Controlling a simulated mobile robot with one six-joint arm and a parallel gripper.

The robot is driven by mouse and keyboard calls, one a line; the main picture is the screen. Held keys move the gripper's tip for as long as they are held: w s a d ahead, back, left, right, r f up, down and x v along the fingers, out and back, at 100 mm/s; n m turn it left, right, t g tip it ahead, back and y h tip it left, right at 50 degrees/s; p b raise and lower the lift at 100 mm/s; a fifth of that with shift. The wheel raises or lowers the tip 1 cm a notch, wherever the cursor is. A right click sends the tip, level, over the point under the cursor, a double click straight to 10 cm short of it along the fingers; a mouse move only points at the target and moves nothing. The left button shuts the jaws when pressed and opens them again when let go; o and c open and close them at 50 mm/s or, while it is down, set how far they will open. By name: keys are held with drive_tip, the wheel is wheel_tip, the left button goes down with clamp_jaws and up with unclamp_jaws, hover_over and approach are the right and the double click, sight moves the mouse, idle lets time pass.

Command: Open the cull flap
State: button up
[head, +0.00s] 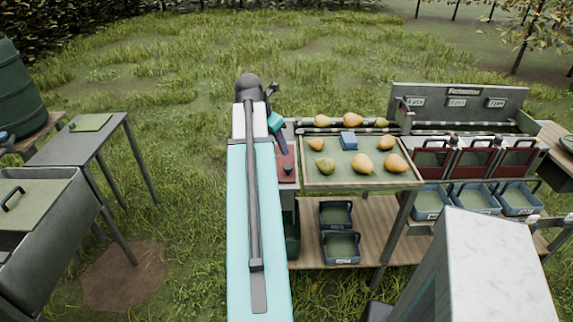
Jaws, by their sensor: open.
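A dark red panel with a small black knob (285,165) lies at the left end of the sorting bench, beside the pear tray; it looks like the cull flap and appears to lie flat. A dark green bin (292,238) stands below it. My arm reaches forward from the bottom of the head view, and my gripper (281,143) is at its far end, over or just behind the red panel. It is open and seems empty. My arm hides the panel's left side, and I cannot tell whether the gripper touches it.
The pear tray (312,181) holds several pears and a blue block (348,140). Blue crates (341,248) sit on the lower shelf. Red-fronted bins (432,158) stand at right. A grey table (85,145) is at left, with open grass between.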

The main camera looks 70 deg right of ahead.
sight(287, 167)
drive_tip(key=shift+p+x, duration=1.2)
drive_tip(key=shift+x, duration=5)
clamp_jaws()
